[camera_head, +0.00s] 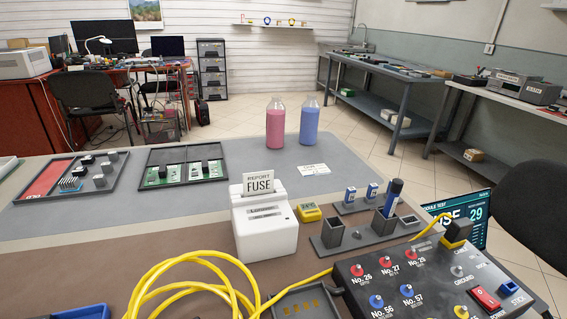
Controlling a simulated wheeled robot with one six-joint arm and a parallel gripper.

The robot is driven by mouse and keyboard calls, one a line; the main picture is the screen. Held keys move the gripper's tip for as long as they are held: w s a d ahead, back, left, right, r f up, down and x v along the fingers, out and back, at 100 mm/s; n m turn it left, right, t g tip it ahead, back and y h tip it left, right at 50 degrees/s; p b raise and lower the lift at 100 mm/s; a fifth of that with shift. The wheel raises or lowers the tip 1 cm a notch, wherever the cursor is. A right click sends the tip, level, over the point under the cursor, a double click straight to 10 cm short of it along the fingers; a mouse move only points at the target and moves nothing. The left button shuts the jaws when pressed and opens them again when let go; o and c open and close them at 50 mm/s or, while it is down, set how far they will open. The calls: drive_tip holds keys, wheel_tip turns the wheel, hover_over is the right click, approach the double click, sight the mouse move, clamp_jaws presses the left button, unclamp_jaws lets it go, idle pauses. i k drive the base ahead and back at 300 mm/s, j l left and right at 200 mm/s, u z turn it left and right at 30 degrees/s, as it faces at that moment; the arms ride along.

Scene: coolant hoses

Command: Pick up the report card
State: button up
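The report card (258,185) is a small white card printed "REPORT" and "FUSE". It stands upright in the top of a white box-shaped printer (267,238), with its lower edge hidden in the printer. The printer stands near the middle of the table. My gripper does not show in the view, so its distance from the card cannot be told.
A yellow block (308,213) and a grey holder (335,233) stand right of the printer. A dark test panel (410,280) and a yellow cable (190,262) are in front. Pink (276,128) and blue (309,125) bottles stand behind.

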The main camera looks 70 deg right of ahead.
sight(258, 183)
drive_tip(key=z, duration=1.4)
